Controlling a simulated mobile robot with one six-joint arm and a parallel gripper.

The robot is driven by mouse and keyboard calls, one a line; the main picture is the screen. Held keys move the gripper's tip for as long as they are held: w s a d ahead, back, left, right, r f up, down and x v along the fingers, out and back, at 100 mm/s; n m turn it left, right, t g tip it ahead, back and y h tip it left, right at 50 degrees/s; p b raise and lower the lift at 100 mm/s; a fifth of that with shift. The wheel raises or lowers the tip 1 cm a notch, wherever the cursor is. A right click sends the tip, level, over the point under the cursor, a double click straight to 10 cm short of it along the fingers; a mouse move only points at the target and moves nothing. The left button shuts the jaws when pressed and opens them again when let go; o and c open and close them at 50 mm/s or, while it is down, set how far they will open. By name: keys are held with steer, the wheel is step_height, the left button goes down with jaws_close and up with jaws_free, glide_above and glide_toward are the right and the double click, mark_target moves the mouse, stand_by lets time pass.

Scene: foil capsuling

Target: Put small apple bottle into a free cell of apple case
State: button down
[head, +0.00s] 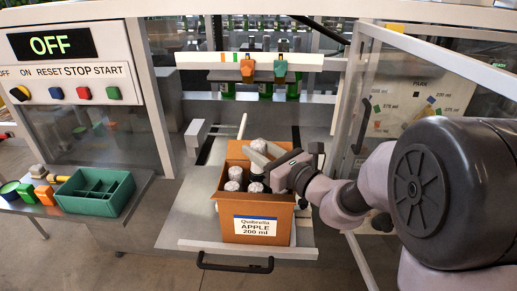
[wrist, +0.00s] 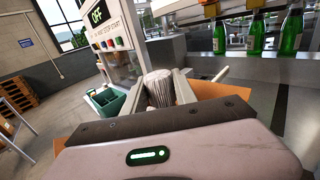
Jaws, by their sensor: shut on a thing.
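The apple case (head: 257,227) is an open orange-brown box labelled "Quabrella APPLE 200 ml", on a metal shelf. Several bottles with silver foil tops stand in it, such as one at its left (head: 235,173). My gripper (head: 257,156) is over the back part of the case, shut on the small apple bottle. The bottle's silver foil top (head: 259,146) shows between the fingers, and its ribbed foil also shows in the wrist view (wrist: 159,88). The lower part of the bottle is hidden by the gripper and case. I cannot tell whether it touches the case floor.
A green divided tray (head: 95,192) and small coloured blocks (head: 45,194) are on the left side table. The control panel (head: 68,68) reads OFF. Green bottles (wrist: 292,35) stand in the machine behind. A clear door panel (head: 410,95) is at the right.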

mark_target(259, 145)
steer(key=shift+f+b, duration=0.45)
steer(key=shift+f, duration=0.1)
steer(key=c, duration=0.9)
jaws_free()
steer(key=r+p, duration=0.1)
steer(key=r, duration=0.1)
steer(key=r+p, duration=0.2)
steer(key=shift+s+d+r, duration=0.1)
steer(key=shift+s+r, duration=0.1)
steer(key=s+d+b, duration=0.1)
steer(key=s, duration=0.2)
steer(key=s+d+b, duration=0.1)
steer(key=s, duration=0.3)
steer(key=s+d+b, duration=0.1)
steer(key=s, duration=0.3)
steer(key=shift+s+d+f, duration=0.15)
steer(key=shift+f, duration=0.25)
steer(key=s+b, duration=0.1)
steer(key=s+r+b, duration=0.1)
steer(key=s+d+b, duration=0.1)
steer(key=shift+s+r, duration=0.2)
steer(key=shift+s, duration=0.15)
